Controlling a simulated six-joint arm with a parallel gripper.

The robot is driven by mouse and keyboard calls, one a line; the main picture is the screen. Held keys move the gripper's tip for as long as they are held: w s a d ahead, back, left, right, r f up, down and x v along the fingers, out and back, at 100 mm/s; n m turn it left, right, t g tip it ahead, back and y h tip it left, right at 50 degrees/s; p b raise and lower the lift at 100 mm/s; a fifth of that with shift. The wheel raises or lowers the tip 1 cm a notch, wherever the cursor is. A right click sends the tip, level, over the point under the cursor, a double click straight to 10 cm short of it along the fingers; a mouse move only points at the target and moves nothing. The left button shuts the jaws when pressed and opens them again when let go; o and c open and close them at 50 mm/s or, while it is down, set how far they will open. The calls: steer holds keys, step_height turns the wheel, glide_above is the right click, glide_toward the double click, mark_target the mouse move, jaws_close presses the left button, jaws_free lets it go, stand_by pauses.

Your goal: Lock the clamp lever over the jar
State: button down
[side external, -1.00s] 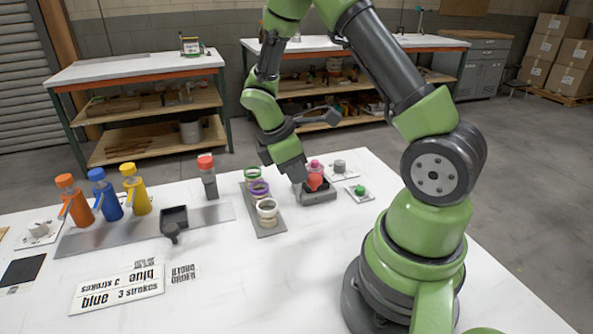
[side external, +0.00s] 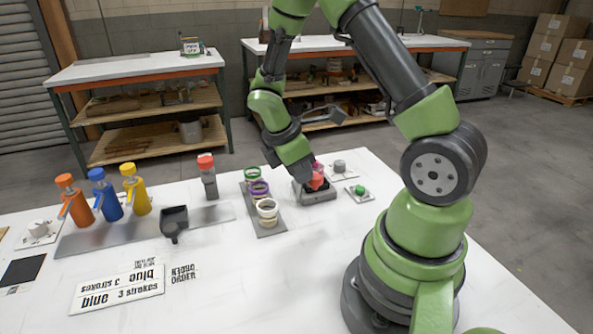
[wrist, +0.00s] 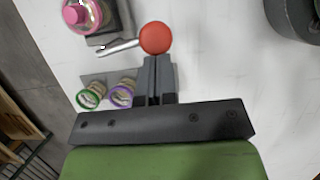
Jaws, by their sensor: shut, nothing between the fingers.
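The clamp lever shows in the wrist view as a silver rod (wrist: 118,47) ending in a red ball knob (wrist: 156,37). The jar (wrist: 82,16) with a pink lid is at the upper left there, beside the rod's far end. In the side view, the red knob (side external: 316,182) is in front of the pink lid, above the grey clamp base (side external: 319,197). My gripper (wrist: 157,62) is shut and empty, its fingertips right at the knob's lower edge. I cannot tell whether they touch. The jar's body is mostly hidden in the side view.
A grey rack with a green-rimmed, a purple-rimmed (side external: 259,188) and a white-rimmed jar stands left of the clamp. A green item (side external: 360,190) lies on a white pad to its right. Orange, blue and yellow bottles (side external: 136,190) stand far left.

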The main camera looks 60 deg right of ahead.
steer(key=n, duration=0.1)
steer(key=s+d+n, duration=0.1)
steer(key=shift+s+n+t+h, duration=0.3)
steer(key=shift+n+t, duration=0.1)
steer(key=shift+s+d+n, duration=0.2)
steer(key=shift+d+n, duration=0.1)
steer(key=s+d+n+t, duration=0.1)
steer(key=d+n, duration=0.2)
steer(key=d, duration=0.4)
steer(key=shift+s+h, duration=0.3)
steer(key=shift+d, duration=0.15)
stand_by(0.5)
